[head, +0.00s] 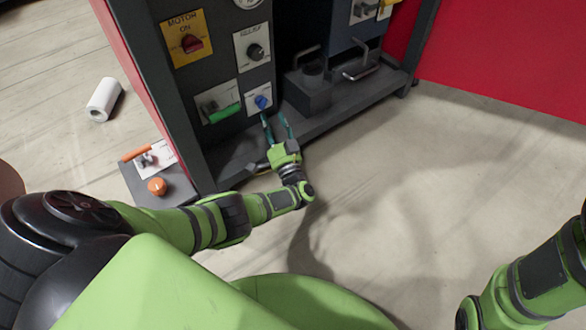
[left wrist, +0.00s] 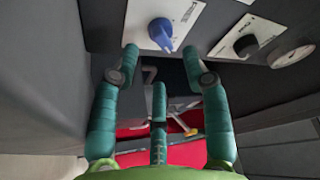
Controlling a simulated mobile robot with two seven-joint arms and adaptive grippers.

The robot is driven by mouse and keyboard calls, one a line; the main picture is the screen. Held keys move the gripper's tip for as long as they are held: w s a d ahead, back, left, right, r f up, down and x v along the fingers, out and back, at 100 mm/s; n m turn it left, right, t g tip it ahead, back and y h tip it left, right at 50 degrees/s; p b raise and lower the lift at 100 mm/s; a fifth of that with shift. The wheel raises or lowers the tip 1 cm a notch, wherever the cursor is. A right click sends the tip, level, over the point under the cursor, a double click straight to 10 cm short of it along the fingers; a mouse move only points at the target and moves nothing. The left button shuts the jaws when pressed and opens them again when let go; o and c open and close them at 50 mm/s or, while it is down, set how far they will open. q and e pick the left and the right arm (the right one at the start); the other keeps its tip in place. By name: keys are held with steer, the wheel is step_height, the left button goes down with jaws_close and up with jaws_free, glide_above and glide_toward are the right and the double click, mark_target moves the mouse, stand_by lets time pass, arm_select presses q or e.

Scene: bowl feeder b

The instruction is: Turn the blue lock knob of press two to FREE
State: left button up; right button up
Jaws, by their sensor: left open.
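The blue lock knob (head: 261,101) sits on a white plate low on the dark panel of the machine. In the left wrist view the blue knob (left wrist: 161,33) is at the top centre, its pointed end toward the bottom of the picture. My left gripper (head: 275,117) is open and empty, with its fingers just below the knob. In the left wrist view its teal fingertips (left wrist: 160,52) stand apart to either side below the knob; I cannot tell whether they touch it. The lettering on the plate is too small to read. My right gripper is out of view.
An orange-knobbed box (head: 157,186) stands at left, a white roll (head: 104,99) on the floor. The floor (head: 450,170) at right is clear.

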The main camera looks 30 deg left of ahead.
arm_select(q)
steer(key=shift+v, duration=1.1)
steer(key=s+d+r+m+t+h+p, duration=0.3)
steer(key=d+r+h+p, duration=0.6)
steer(key=p, duration=1.1)
steer(key=s+d+m+g+h+p, duration=0.1)
steer(key=s+d+g+h+p, duration=0.1)
steer(key=s+p, duration=0.4)
steer(key=s+d+m+g+h+p, duration=0.1)
steer(key=s+d+g+h+p, duration=0.2)
steer(key=s+p, duration=0.4)
steer(key=d+h+p, duration=0.1)
steer(key=h+p, duration=0.1)
steer(key=p, duration=0.3)
steer(key=shift+r+h, duration=0.4)
steer(key=shift+d, duration=0.15)
